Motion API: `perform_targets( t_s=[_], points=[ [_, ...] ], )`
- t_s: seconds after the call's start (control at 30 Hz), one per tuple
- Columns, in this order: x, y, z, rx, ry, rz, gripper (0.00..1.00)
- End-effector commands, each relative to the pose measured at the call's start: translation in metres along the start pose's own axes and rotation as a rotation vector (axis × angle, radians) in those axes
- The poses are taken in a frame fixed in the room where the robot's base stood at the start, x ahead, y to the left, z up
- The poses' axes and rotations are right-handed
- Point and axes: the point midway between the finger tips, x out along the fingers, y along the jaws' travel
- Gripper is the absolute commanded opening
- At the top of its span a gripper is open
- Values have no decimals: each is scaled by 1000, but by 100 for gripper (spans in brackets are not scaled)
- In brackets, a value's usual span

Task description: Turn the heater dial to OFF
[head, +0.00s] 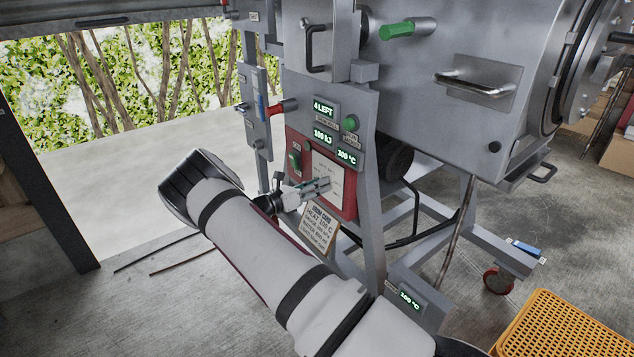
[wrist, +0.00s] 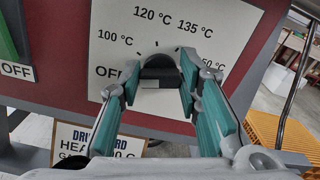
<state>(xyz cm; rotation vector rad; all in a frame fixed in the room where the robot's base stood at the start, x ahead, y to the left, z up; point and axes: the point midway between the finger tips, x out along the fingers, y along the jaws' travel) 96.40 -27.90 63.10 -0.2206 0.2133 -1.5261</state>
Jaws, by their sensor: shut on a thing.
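The heater dial (wrist: 160,72) is a dark knob on a white scale plate (wrist: 235,15) in the wrist view. The plate reads OFF at the lower left, then 100, 120, 135 and 150 °C clockwise. My gripper (wrist: 159,66) has its two teal fingers on either side of the knob and is shut on it. Where the dial points is not clear, since the fingers cover part of it. In the head view my gripper (head: 322,186) reaches the white plate (head: 329,170) on the red panel (head: 350,203); the knob itself is hidden there.
A green switch (head: 294,159) sits left of the plate, with its own OFF label. Lit displays (head: 324,108) are above. A hanging card (head: 319,231) is just below my gripper. A red-handled lever (head: 283,106) stands to the left, and a yellow crate (head: 555,300) at lower right.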

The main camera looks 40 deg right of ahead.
Motion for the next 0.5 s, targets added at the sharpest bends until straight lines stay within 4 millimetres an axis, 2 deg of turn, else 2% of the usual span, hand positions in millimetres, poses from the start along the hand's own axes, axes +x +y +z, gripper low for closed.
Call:
perform_targets(
  t_s=[0.2,0.5],
  points=[
    [0,0,0,-90,2,0,4],
    [0,1,-1,-131,1,0,4]
  ],
)
